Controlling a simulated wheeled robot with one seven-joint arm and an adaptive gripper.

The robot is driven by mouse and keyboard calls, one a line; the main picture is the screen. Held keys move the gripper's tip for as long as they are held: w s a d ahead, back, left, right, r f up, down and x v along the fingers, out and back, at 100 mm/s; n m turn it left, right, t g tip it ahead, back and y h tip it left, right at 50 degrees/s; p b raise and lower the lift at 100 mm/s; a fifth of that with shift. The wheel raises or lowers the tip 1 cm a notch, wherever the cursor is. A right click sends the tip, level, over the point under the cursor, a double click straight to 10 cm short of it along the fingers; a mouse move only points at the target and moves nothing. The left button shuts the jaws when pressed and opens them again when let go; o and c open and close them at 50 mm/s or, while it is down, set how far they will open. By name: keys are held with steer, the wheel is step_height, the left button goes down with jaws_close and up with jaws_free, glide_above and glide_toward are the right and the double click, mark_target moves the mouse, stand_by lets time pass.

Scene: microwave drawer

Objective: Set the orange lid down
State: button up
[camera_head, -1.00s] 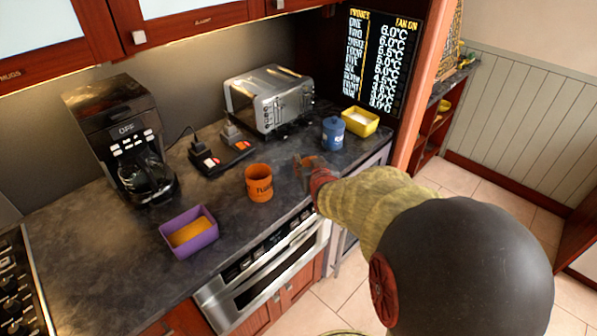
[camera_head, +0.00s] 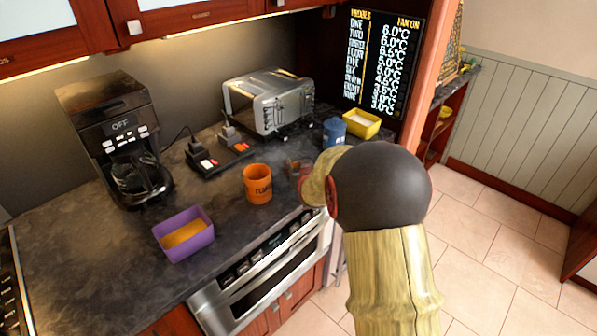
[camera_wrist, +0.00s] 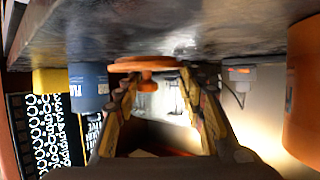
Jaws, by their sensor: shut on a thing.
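The orange lid (camera_wrist: 140,65) is between my gripper's fingertips in the wrist view, held at its knob, its disc close to the dark countertop. I cannot tell if it touches the counter. My gripper (camera_wrist: 152,92) is shut on the lid. In the head view my gripper (camera_head: 299,172) is low over the counter, just right of the orange canister (camera_head: 257,190), and I cannot make the lid out clearly there. The orange canister stands upright and open; its side also shows at the right edge of the wrist view (camera_wrist: 303,95).
A blue canister (camera_head: 333,132) and a yellow bin (camera_head: 364,124) stand behind my arm. A purple bin (camera_head: 184,238) is left of the orange canister. A toaster (camera_head: 267,100), power strip (camera_head: 222,158) and coffee maker (camera_head: 120,140) line the back. The front-left counter (camera_head: 85,265) is clear.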

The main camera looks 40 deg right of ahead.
steer(key=shift+f, duration=0.7)
steer(key=shift+f, duration=0.1)
steer(key=shift+s+f+b, duration=0.1)
steer(key=shift+f+b, duration=0.15)
steer(key=shift+b, duration=0.25)
steer(key=o, duration=1.1)
steer(key=shift+f, duration=0.1)
steer(key=shift+o, duration=0.2)
steer(key=shift+f, duration=0.1)
